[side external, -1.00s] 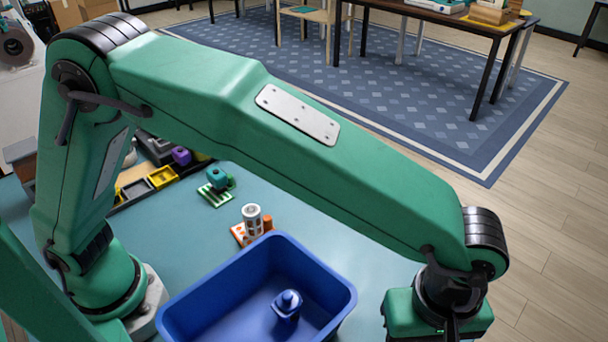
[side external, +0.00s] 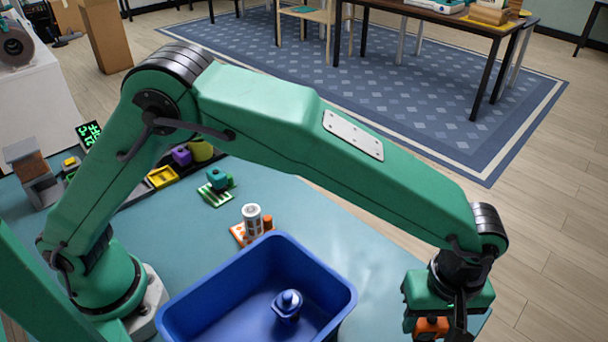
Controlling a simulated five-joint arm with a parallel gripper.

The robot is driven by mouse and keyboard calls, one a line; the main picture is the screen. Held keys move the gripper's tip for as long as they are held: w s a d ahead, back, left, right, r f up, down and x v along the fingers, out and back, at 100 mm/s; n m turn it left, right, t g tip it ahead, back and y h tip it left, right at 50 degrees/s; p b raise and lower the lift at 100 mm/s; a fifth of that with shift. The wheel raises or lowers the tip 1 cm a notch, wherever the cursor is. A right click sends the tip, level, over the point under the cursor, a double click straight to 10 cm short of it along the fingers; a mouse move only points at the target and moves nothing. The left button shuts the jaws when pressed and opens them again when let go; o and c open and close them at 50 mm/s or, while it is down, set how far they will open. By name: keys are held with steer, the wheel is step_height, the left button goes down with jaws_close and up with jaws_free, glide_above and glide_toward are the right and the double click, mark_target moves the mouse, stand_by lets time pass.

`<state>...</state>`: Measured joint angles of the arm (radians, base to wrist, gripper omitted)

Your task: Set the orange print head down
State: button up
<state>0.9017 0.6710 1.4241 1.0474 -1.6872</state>
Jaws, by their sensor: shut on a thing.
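The orange print head (side external: 431,326) shows at the bottom right of the side view, held in my gripper (side external: 436,328). My gripper points down and is shut on it, over the right part of the teal table top. The dark fingers cover part of the print head, and the picture's lower edge is close below it. I cannot tell how high it hangs above the table.
A blue bin (side external: 180,311) with a blue part (side external: 287,305) inside stands left of my gripper. Behind it are an orange plate (side external: 238,234) with a white cylinder (side external: 252,218) and a green plate (side external: 216,197) with a teal part. Bare table (side external: 345,240) lies between.

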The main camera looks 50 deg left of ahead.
mark_target(429, 321)
steer(key=shift+w+a+f, duration=0.1)
steer(key=shift+w+f, duration=0.45)
steer(key=shift+f, duration=0.45)
steer(key=shift+w+a+f, duration=0.1)
steer(key=shift+w+f, duration=0.5)
steer(key=shift+f, duration=0.4)
steer(key=shift+w+a+f, duration=0.1)
steer(key=shift+w+f, duration=0.45)
steer(key=shift+f, duration=0.45)
steer(key=shift+f, duration=0.15)
steer(key=o, duration=1.1)
steer(key=shift+c, duration=0.2)
step_height(429, 321, up, 12)
